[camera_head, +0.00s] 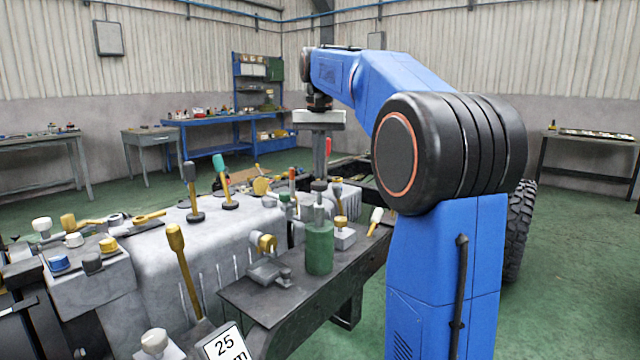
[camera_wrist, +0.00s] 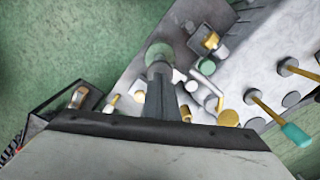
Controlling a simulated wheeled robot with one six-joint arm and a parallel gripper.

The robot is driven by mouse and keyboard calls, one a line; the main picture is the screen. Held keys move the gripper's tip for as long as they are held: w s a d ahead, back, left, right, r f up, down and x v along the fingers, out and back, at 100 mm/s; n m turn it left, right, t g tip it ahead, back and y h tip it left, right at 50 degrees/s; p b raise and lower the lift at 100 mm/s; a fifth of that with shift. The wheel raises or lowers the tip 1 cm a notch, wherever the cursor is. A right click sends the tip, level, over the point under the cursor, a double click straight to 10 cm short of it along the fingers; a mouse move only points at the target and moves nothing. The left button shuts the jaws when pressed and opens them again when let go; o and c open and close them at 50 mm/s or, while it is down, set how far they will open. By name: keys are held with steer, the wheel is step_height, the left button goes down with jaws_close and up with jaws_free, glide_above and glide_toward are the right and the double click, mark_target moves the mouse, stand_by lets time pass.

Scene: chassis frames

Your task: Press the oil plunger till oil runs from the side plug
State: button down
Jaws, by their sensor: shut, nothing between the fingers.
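A green oil can (camera_head: 319,247) with a grey plunger (camera_head: 319,187) on top stands upright on a dark bench plate. My gripper (camera_head: 319,174) points straight down above the plunger, its fingers together and empty. Its tips are at or just above the plunger cap; I cannot tell whether they touch. In the wrist view the green can (camera_wrist: 159,54) shows just beyond my fingertips (camera_wrist: 160,82), which hide the plunger. A yellow-capped fitting (camera_head: 264,243) on the casing side, left of the can, may be the side plug. I see no oil running.
A grey casing (camera_head: 215,250) with several upright levers fills the left. A small block with a yellow handle (camera_head: 342,232) stands right of the can. A sign reading 25 (camera_head: 226,344) is in front. A wheel (camera_head: 519,225) stands behind my arm. Green floor is open beyond.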

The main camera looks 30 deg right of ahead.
mark_target(319, 183)
steer(key=shift+f, duration=0.2)
steer(key=shift+f, duration=1.55)
steer(key=shift+r, duration=3.75)
steer(key=s+a+f+n+t, duration=0.1)
steer(key=s+a+f, duration=0.4)
steer(key=s+f, duration=0.5)
steer(key=s+a+f+n+t, duration=0.2)
steer(key=s+a+f+n, duration=0.2)
steer(key=s+f, duration=0.6)
steer(key=s+a+f+n+t, duration=0.1)
steer(key=s+a+f+n, duration=0.2)
steer(key=s+a+f, duration=0.3)
steer(key=s+f, duration=0.4)
steer(key=f, duration=0.1)
steer(key=shift+a+f+t, duration=0.4)
steer(key=shift+s, duration=0.1)
